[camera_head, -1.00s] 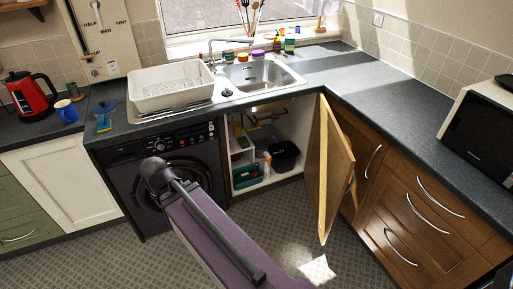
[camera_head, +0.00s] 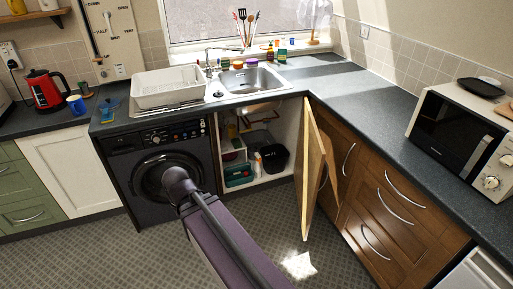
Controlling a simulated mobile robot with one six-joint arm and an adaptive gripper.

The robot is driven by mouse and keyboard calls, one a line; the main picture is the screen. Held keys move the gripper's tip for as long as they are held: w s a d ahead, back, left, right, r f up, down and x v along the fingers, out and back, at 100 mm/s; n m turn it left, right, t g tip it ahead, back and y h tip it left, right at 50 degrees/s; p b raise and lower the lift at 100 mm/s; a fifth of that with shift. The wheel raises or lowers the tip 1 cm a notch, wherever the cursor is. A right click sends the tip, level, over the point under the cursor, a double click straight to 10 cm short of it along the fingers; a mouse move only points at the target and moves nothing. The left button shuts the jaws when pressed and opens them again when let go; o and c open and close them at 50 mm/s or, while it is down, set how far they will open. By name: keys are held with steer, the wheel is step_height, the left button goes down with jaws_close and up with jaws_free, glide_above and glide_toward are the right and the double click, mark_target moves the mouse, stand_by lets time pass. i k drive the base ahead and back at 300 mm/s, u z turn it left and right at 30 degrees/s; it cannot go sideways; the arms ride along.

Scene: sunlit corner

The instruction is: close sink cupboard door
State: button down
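The sink cupboard door (camera_head: 308,170) is a wooden panel standing wide open, hinged at its right side and swung out into the room. The open sink cupboard (camera_head: 285,133) shows a dark bin (camera_head: 274,158), a green box (camera_head: 238,175) and some bottles inside. The sink (camera_head: 252,80) is set in the worktop above it. My arm reaches up from the bottom of the picture, in front of the black washing machine and left of the door. Its visible end is apart from the door. The gripper's fingers cannot be made out.
The washing machine (camera_head: 165,175) stands left of the cupboard. Wooden drawers (camera_head: 385,205) with curved handles are to the right, with a microwave (camera_head: 455,135) on the worktop above. The patterned floor (camera_head: 110,255) is clear left of my arm and around the door's foot.

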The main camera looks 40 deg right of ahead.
mark_target(310, 161)
steer(key=u, duration=0.8)
steer(key=k, duration=0.15)
steer(key=z, duration=1.8)
steer(key=i, duration=0.95)
steer(key=z, duration=1.05)
